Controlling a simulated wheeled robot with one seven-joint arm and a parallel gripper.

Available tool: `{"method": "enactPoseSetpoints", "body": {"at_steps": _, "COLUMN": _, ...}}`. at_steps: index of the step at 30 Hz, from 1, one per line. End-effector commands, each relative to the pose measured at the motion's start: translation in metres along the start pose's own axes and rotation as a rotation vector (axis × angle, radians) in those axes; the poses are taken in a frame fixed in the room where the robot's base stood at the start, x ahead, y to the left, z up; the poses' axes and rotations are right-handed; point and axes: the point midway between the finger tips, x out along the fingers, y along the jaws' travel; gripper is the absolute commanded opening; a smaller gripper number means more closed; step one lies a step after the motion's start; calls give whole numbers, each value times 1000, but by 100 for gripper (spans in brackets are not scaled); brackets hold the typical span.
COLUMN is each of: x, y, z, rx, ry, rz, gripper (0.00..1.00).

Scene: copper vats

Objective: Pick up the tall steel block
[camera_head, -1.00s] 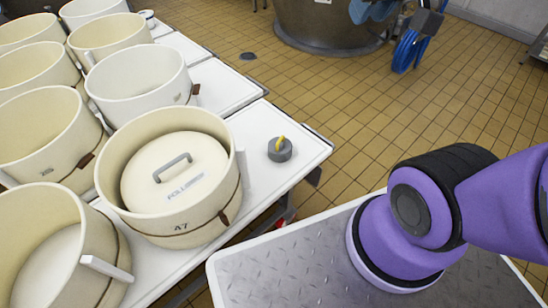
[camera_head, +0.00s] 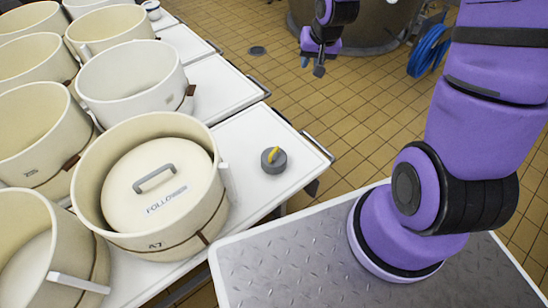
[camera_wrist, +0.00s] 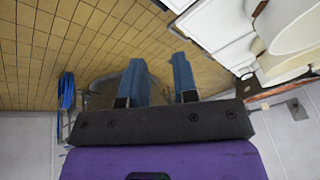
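I cannot make out a tall steel block in either view. The nearest small metal-looking thing is a low grey round piece with a yellow handle (camera_head: 273,160), alone on the white table top (camera_head: 247,138) beside the pots. My gripper (camera_head: 312,66) hangs in the air at the top middle of the head view, beyond the table and over the tiled floor. In the wrist view its two blue fingers (camera_wrist: 158,75) stand apart with nothing between them. The gripper is away from the grey piece and touches nothing.
Cream round pots stand in rows on the white tables; the nearest (camera_head: 150,190) holds a lid with a grey handle. A large vat (camera_head: 375,25) stands behind my gripper, with a blue hose (camera_head: 428,50) right of it. Tiled floor is open between.

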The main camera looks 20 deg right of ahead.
Motion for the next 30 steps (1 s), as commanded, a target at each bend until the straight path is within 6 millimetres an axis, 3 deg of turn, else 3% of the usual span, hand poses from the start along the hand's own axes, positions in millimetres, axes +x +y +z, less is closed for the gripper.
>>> {"method": "enactPoseSetpoints", "body": {"at_steps": 1, "x": 21, "y": 3, "z": 3, "rx": 24, "ry": -15, "rz": -13, "gripper": 27}}
{"method": "enactPoseSetpoints", "body": {"at_steps": 6, "x": 78, "y": 8, "z": 12, "rx": 105, "ry": -32, "rz": -62, "gripper": 27}}
{"method": "enactPoseSetpoints", "body": {"at_steps": 18, "x": 202, "y": 12, "z": 60, "rx": 346, "ry": -64, "rz": -192, "gripper": 27}}
{"method": "enactPoseSetpoints", "body": {"at_steps": 24, "x": 253, "y": 9, "z": 94, "rx": 494, "ry": -72, "rz": -256, "gripper": 27}}
{"method": "enactPoseSetpoints", "body": {"at_steps": 30, "x": 285, "y": 3, "z": 120, "rx": 611, "ry": -73, "rz": -300, "gripper": 27}}
